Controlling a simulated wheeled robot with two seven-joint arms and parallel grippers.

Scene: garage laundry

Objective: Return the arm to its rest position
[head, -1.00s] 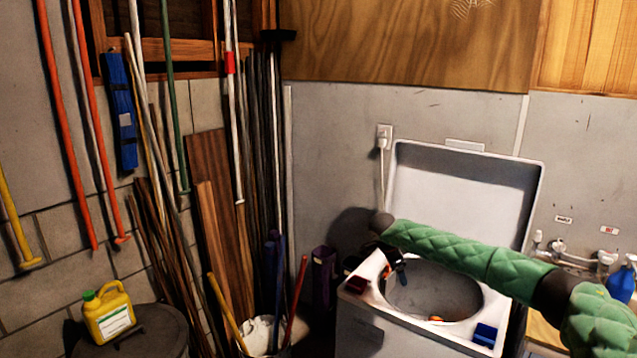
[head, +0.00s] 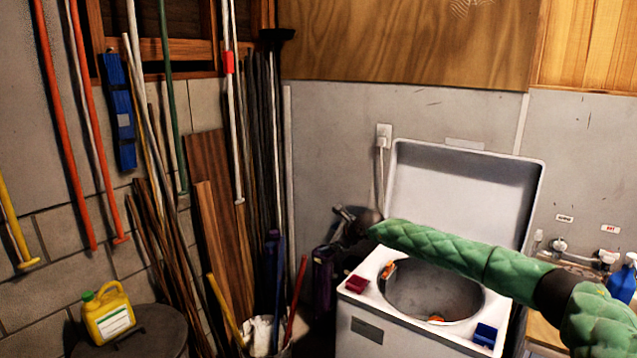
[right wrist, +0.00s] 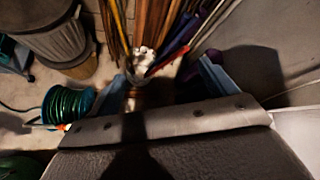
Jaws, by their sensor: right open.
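My right arm, in a green quilted sleeve (head: 450,252), reaches in from the right across the open washer (head: 375,335). My right gripper (head: 345,217) is at the arm's left end, beyond the washer's left rear corner, dark against the shadowed wall. In the right wrist view its two bluish fingers stand wide apart with nothing between them (right wrist: 165,82). My left gripper is not in view.
The washer's lid (head: 465,190) stands open behind the arm. Orange items lie on the drum rim (head: 388,269) and inside the drum. Poles and planks (head: 215,190) lean at the left. A bucket (head: 262,335) and a yellow jug (head: 108,314) on a bin stand lower left.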

